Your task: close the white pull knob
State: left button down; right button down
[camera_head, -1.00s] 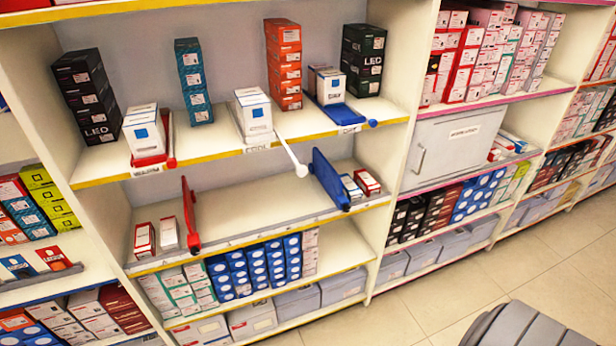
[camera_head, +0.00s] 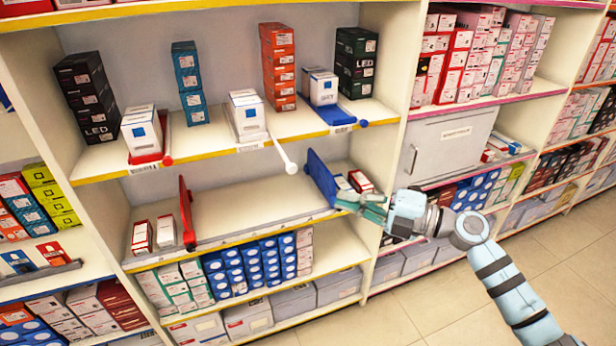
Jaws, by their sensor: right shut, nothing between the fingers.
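The white pull knob (camera_head: 291,168) is the round end of a white bar that sticks out past the front edge of the upper shelf, beside a stack of white boxes (camera_head: 246,112). My right gripper (camera_head: 340,199) reaches in from the right, with its greenish fingers shut and empty. It is below and to the right of the knob, apart from it, in front of the blue divider and small boxes on the lower shelf. It partly hides those boxes. My left gripper is not in view.
A red pull bar (camera_head: 166,139) and a blue pull bar (camera_head: 350,123) sit on the same upper shelf. Below, a red divider (camera_head: 187,213) and a blue divider (camera_head: 320,177) stand on the lower shelf (camera_head: 245,205), which is clear between them. Floor is free at right.

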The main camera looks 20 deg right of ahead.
jog(key=w+d+p+x, duration=0.1)
jog(key=w+x, duration=0.1)
jog(key=x, duration=0.9)
jog(key=shift+w+d, duration=0.15)
jog(key=shift+w, duration=0.1)
jog(key=shift+r, duration=0.1)
